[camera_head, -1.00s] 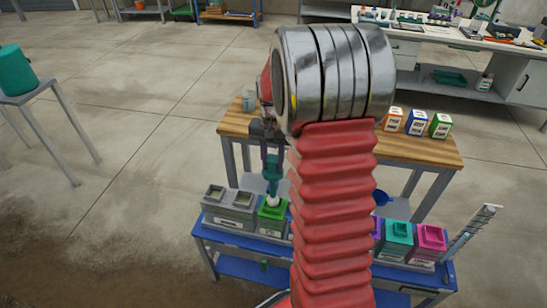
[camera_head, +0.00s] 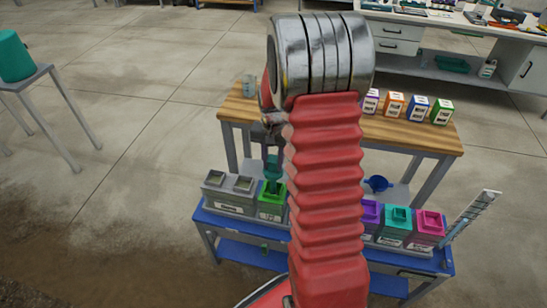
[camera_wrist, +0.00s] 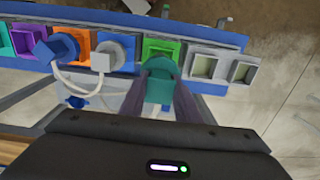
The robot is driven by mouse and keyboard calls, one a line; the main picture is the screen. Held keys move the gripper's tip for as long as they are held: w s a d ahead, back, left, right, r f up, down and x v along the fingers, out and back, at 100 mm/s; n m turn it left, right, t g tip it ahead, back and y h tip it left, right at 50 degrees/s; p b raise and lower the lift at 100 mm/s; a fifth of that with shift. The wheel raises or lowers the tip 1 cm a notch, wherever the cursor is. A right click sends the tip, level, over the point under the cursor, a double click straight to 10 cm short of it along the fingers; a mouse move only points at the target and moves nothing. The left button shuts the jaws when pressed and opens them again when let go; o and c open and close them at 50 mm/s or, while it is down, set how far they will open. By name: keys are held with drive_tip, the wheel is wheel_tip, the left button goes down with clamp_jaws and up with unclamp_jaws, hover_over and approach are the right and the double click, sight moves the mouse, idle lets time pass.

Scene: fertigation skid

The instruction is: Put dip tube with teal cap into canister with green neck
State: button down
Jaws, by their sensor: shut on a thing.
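The dip tube's teal cap (camera_head: 272,168) is held in my gripper (camera_head: 271,146), right above the canister with the green neck (camera_head: 270,210). The cap's lower end overlaps the green neck in the body view, and no tube shows between them. In the wrist view the teal cap (camera_wrist: 160,68) sits between my gripper's two dark fingers (camera_wrist: 161,92) and covers part of the square green neck (camera_wrist: 163,45). The tube itself is hidden, so I cannot see how deep it is in the canister.
A grey twin-neck canister (camera_head: 229,197) stands left of the green one on the blue bench (camera_head: 205,219). In the wrist view, a blue canister (camera_wrist: 116,50) and a capped orange one (camera_wrist: 80,48) with white hoses stand on the other side. A wooden table (camera_head: 400,132) is behind.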

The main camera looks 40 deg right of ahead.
drive_tip(key=shift+f, duration=4.1)
drive_tip(key=c, duration=1.3)
unclamp_jaws()
drive_tip(key=shift+o, duration=0.2)
wheel_tip(320, 180, up, 14)
drive_tip(key=shift+f, duration=0.15)
